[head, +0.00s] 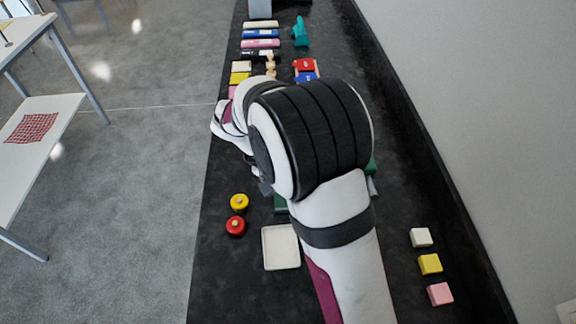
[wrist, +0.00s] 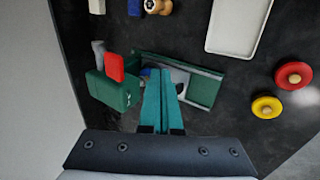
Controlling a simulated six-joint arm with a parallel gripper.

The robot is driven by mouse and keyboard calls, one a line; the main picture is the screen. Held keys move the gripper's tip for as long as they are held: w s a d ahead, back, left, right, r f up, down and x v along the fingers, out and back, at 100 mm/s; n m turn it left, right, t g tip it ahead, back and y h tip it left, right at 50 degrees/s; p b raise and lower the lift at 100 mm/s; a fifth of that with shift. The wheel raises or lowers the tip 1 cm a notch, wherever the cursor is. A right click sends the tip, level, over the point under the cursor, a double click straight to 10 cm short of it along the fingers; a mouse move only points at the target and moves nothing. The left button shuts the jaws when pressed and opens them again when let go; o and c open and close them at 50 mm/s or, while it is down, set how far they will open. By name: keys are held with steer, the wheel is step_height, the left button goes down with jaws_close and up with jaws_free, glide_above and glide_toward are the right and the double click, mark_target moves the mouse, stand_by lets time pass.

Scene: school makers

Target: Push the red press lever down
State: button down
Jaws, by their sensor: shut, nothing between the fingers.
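The red press lever (wrist: 114,67) stands up from a dark green block (wrist: 112,92) at the left of the wrist view. A green channel-like part (wrist: 207,87) with a grey piece extends to the right of it. My gripper (wrist: 160,76) has teal fingers, closed together and empty. In the picture the fingers lie to the right of the lever, with a gap between them and it. I cannot tell their height above the press. In the head view my arm hides the lever and most of the press; only small green edges (head: 280,203) show.
A white tray (head: 281,247) lies beside the press, with a yellow disc (head: 239,202) and a red disc (head: 236,226) left of it. White (head: 421,237), yellow (head: 430,264) and pink (head: 440,293) blocks sit at the right. Several coloured items line the far bench.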

steer(key=v, duration=0.8)
steer(key=shift+a+f, duration=0.25)
steer(key=shift+a, duration=0.05)
steer(key=s+d+r+m+g+y, duration=0.1)
steer(key=s+d+r+y, duration=0.15)
steer(key=s, duration=0.25)
steer(key=s+d+r+m+y, duration=0.1)
steer(key=s+d+r, duration=0.1)
steer(key=s+d, duration=0.3)
steer(key=s+f+m+y, duration=0.1)
steer(key=s+y, duration=0.1)
steer(key=s, duration=0.5)
steer(key=s+a+f+m+y, duration=0.1)
steer(key=s+m+y, duration=0.1)
steer(key=s, duration=0.6)
steer(key=shift+a+f+m+t, duration=0.2)
steer(key=shift+f+m+t, duration=0.1)
steer(key=shift+f+t, duration=0.1)
